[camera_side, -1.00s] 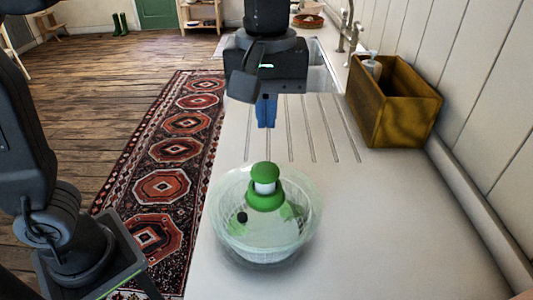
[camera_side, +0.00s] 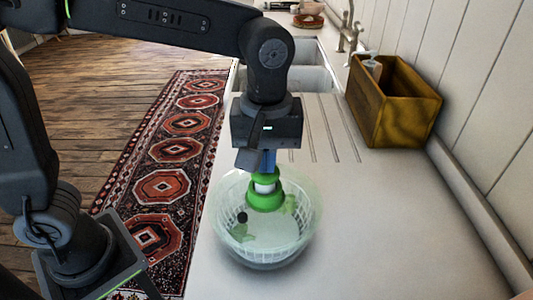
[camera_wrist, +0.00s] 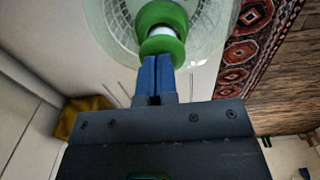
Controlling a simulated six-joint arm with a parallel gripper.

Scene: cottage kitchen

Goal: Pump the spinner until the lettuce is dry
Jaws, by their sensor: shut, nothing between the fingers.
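The salad spinner (camera_side: 265,250) is a clear bowl with a basket inside, standing on the pale counter. Green lettuce pieces (camera_side: 243,230) show through its side. Its green pump knob (camera_side: 266,202) stands up from the middle of the lid, with a white band between its green parts. My gripper (camera_side: 265,168) is shut and empty, pointing down at the top of the knob. In the wrist view the blue fingertips (camera_wrist: 156,62) lie together, close by the green knob (camera_wrist: 162,30). I cannot tell whether they touch it.
A wooden box (camera_side: 395,105) with a pump bottle (camera_side: 372,68) stands at the back right by the wall. The sink and tap (camera_side: 350,35) lie behind. The counter right of the spinner is clear. A patterned rug (camera_side: 165,185) lies on the floor to the left.

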